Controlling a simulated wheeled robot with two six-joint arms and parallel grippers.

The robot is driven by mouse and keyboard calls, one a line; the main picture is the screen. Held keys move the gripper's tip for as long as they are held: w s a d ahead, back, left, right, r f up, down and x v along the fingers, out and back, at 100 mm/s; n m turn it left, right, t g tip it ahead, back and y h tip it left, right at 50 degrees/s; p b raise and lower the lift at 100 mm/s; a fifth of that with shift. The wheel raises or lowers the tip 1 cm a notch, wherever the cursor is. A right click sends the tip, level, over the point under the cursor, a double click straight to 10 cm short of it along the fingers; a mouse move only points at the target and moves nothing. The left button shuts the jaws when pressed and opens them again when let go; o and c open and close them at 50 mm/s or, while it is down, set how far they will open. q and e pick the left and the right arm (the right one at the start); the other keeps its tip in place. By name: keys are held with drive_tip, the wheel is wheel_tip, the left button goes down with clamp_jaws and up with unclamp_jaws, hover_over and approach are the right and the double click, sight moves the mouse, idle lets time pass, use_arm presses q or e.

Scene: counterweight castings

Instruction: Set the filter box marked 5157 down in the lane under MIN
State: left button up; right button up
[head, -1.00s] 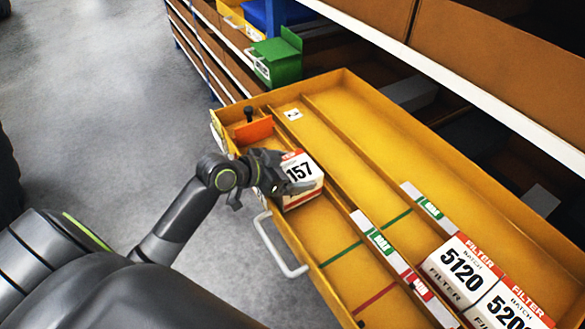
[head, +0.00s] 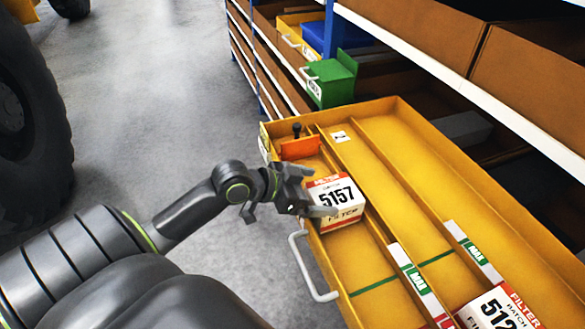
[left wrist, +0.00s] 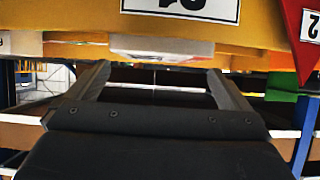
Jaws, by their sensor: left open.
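The white and red filter box marked 5157 (head: 338,201) stands upright in the nearest lane of the yellow drawer (head: 392,112). My left gripper (head: 307,191) is open at the box's left end, and one fingertip overlaps the box's lower left edge in the head view. Whether it touches cannot be told. In the left wrist view the spread fingers (left wrist: 165,88) frame a pale, blurred block (left wrist: 160,48), probably the box. A green and white marker strip (head: 414,279) lies on the divider beside this lane. No readable MIN mark shows. My right gripper is out of view.
An orange plate (head: 300,147) with a black knob stands behind the box in the same lane. Another filter box (head: 497,308) is at the lower right. A drawer handle (head: 308,268) juts out in front. A green bin (head: 333,80) is on the shelf behind.

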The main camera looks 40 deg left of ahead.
use_arm(q)
drive_tip(key=v, duration=0.6)
idle(0.3)
idle(0.5)
